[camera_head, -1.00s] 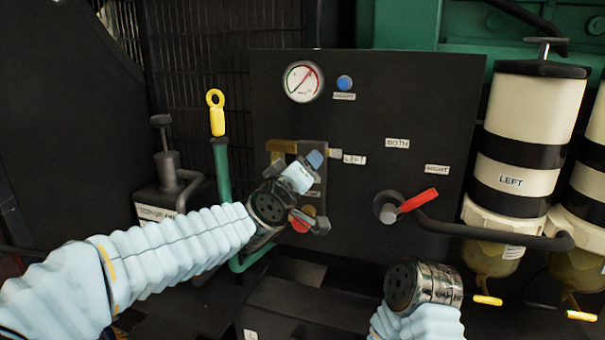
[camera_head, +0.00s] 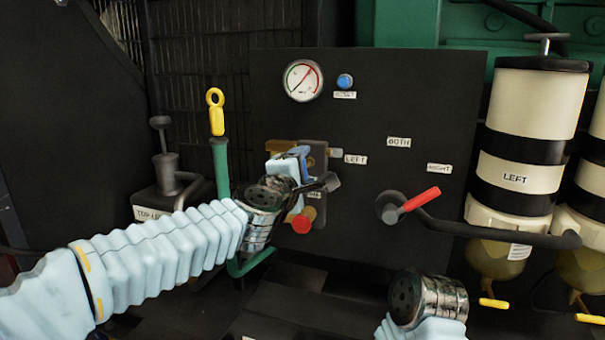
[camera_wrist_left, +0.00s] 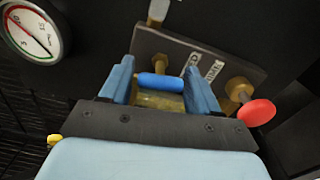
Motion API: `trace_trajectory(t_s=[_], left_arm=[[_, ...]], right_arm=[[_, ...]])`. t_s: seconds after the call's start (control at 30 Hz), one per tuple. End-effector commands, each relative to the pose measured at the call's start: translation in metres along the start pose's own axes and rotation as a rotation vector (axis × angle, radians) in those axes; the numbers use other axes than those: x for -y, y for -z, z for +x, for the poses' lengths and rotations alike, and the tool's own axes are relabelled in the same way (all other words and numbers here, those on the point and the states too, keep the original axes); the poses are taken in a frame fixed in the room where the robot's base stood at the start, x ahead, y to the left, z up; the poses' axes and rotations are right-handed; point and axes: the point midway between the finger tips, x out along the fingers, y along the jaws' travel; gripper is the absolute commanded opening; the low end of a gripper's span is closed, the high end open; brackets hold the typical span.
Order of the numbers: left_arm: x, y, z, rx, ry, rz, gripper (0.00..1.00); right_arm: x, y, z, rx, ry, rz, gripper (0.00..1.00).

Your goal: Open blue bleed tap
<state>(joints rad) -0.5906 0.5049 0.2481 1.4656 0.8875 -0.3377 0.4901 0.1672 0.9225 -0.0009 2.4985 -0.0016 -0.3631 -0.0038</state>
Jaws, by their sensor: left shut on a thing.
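The blue bleed tap handle (camera_wrist_left: 160,82) is a short blue bar on a brass body in the left wrist view. It lies crosswise between the two light-blue fingers of my left gripper (camera_wrist_left: 161,88), which is shut on it. In the head view my left gripper (camera_head: 298,160) is at the brass and grey fittings on the black panel (camera_head: 370,100), left of the LEFT label. There the gripper hides most of the tap. My right wrist (camera_head: 427,297) shows at the bottom, but its fingers are out of view.
A red knob (camera_head: 302,224) sits just below my left gripper, near its wrist. A red-handled selector lever (camera_head: 420,199) is to the right, with cream-and-black filters (camera_head: 530,130) beyond. A gauge (camera_head: 303,80) and blue button (camera_head: 345,81) are above. A yellow-ringed dipstick (camera_head: 216,110) stands left.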

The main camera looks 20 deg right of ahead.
Motion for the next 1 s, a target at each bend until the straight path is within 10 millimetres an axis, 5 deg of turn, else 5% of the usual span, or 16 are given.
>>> trace_trajectory(t_s=[0.43,1.0], left_arm=[[0.0028,0.0014,0.0005,-0.003,0.002,-0.264,0.31],[0.0026,0.0010,0.0005,-0.003,0.003,-0.317,0.31]], right_arm=[[-0.0062,0.0014,0.0085,-0.004,-0.004,0.004,0.43],[-0.0066,0.0015,0.0095,-0.005,-0.004,0.004,0.43]])
